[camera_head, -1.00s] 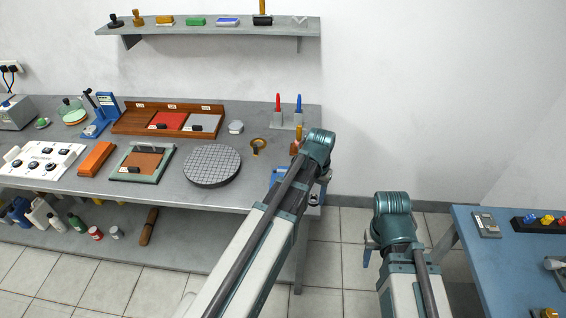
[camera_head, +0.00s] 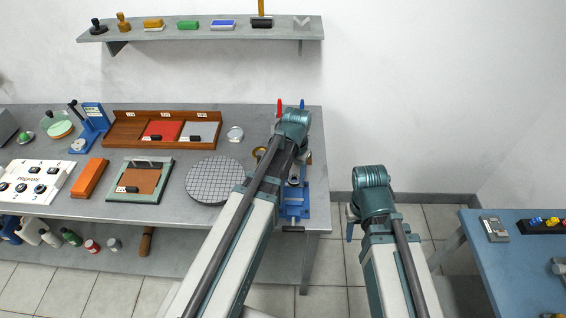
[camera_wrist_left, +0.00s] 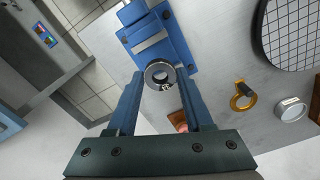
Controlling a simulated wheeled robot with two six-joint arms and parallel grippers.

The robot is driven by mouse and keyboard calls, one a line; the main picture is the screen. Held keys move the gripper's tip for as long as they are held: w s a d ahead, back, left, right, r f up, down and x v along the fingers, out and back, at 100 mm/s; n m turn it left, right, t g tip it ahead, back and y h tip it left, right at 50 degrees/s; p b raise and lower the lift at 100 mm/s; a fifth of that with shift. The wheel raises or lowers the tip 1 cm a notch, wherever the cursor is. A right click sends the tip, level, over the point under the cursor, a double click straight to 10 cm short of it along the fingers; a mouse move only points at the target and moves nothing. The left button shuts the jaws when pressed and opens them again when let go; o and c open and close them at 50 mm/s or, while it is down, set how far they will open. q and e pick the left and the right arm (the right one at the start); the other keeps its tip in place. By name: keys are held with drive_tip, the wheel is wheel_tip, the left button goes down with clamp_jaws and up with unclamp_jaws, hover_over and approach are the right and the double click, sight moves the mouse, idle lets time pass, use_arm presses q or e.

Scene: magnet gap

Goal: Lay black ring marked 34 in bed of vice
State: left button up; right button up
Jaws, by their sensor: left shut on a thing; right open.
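The black ring marked 34 (camera_wrist_left: 160,74) is held between the fingertips of my left gripper (camera_wrist_left: 161,82) in the left wrist view, with its pale marking on the near side. The blue vice (camera_wrist_left: 155,42) lies just beyond the ring, with a pale strip across its bed. I cannot tell the height of the ring above it. In the head view the vice (camera_head: 296,202) stands at the bench's right end, partly behind my left arm.
A round gridded plate (camera_head: 214,180) lies left of the vice. A yellow ring (camera_wrist_left: 242,100) and a silver ring (camera_wrist_left: 291,109) lie on the bench. Red and blue pointed pens (camera_head: 280,108) stand behind my left wrist. A blue table (camera_head: 480,255) is at the right.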

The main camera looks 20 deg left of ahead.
sight(294, 194)
use_arm(q)
drive_tip(key=shift+s+d, duration=0.1)
drive_tip(key=shift+d, duration=0.1)
drive_tip(key=shift+a, duration=0.1)
drive_tip(key=shift+f+b, duration=2.8)
drive_tip(key=shift+b, duration=0.1)
drive_tip(key=shift+f, duration=0.2)
drive_tip(key=o, duration=1.3)
drive_tip(key=shift+o, duration=0.2)
drive_tip(key=shift+c, duration=0.2)
